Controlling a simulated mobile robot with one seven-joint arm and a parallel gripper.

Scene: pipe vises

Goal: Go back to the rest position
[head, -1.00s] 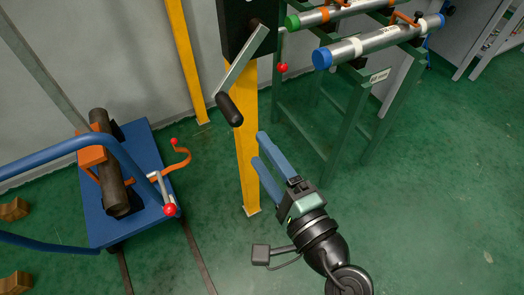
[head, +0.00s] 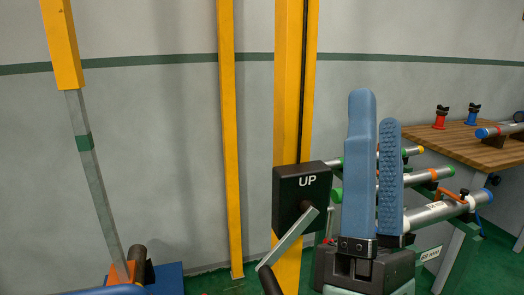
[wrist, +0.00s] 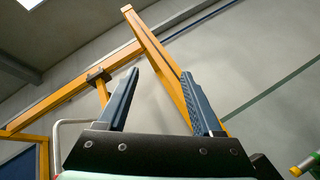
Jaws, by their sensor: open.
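My gripper (head: 374,170) stands upright at the right of centre in the head view, its two blue fingers pointing up. The fingers are apart with nothing between them. In the wrist view the gripper (wrist: 165,100) also shows open and empty, with the grey wall and yellow beams beyond. In the head view it hides part of the pipe rack behind it.
A black crank box (head: 305,192) marked UP, with a crank handle, sits on a yellow post (head: 287,110) left of my gripper. Pipes (head: 435,213) on a green stand are behind at right. A wooden bench (head: 462,143) stands further right. A blue cart (head: 170,278) is at lower left.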

